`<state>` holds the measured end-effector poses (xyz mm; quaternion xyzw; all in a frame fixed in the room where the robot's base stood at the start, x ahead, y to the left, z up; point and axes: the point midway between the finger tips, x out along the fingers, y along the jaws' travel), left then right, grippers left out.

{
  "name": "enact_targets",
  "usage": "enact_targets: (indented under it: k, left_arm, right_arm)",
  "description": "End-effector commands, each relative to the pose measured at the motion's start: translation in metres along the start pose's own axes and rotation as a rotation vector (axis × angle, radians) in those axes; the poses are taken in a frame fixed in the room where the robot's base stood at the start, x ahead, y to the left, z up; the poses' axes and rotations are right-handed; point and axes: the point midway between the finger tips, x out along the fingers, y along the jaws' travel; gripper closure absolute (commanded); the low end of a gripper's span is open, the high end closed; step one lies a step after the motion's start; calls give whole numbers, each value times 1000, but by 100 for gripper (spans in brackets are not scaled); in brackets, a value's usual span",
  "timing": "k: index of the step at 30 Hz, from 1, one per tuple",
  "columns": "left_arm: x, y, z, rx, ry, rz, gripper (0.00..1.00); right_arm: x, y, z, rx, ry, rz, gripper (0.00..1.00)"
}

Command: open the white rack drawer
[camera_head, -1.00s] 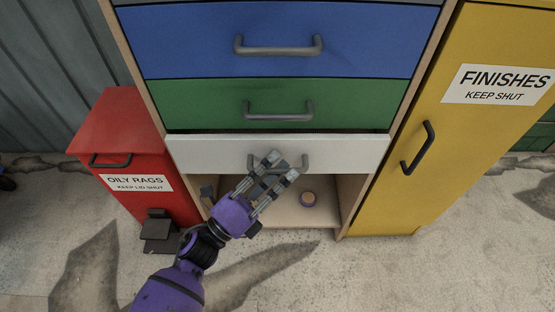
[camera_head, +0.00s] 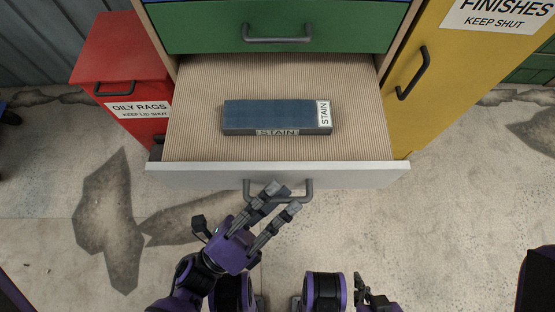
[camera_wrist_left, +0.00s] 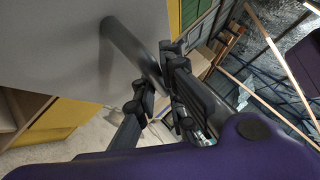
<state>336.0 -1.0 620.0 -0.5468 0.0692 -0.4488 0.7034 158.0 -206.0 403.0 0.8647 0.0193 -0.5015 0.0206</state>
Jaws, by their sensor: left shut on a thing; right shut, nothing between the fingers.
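The white rack drawer (camera_head: 365,177) is pulled well out below the green drawer, showing its ribbed lining. My left gripper (camera_head: 283,199) is shut on the drawer's dark bar handle (camera_head: 308,188). In the left wrist view, its fingers (camera_wrist_left: 160,80) are at the handle bar (camera_wrist_left: 128,45), which stands out from the pale drawer front (camera_wrist_left: 55,50). A blue box labelled STAIN (camera_head: 270,113) lies inside the drawer. My right gripper (camera_head: 364,290) is partly visible at the bottom edge, shut and empty, away from the drawer.
The green drawer (camera_head: 200,28) above is closed. A red OILY RAGS bin (camera_head: 120,60) stands on the left. A yellow FINISHES cabinet (camera_head: 450,70) stands on the right, with its handle facing out. Cracked, stained floor (camera_head: 440,220) is open in front.

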Motion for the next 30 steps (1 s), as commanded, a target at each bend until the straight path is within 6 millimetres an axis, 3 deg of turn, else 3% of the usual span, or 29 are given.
enact_targets:
  k: [6, 20, 21, 23, 30]
  left_arm:
    - [-13, -10, -12, 3, 1, 5, 100]
    - [-16, -12, -15, 3, 1, 5, 100]
    - [-16, -12, -15, 3, 1, 5, 89]
    - [-16, -12, -15, 3, 1, 5, 82]
    - [-15, -13, -15, 2, 0, 3, 82]
  right_arm:
    - [-2, 0, -2, 0, 2, 0, 100]
    - [-2, 0, -1, 0, 2, 0, 100]
    - [-2, 0, -1, 1, 1, 0, 100]
    - [-2, 0, -1, 1, 1, 0, 100]
    - [-2, 0, -1, 2, 1, 0, 100]
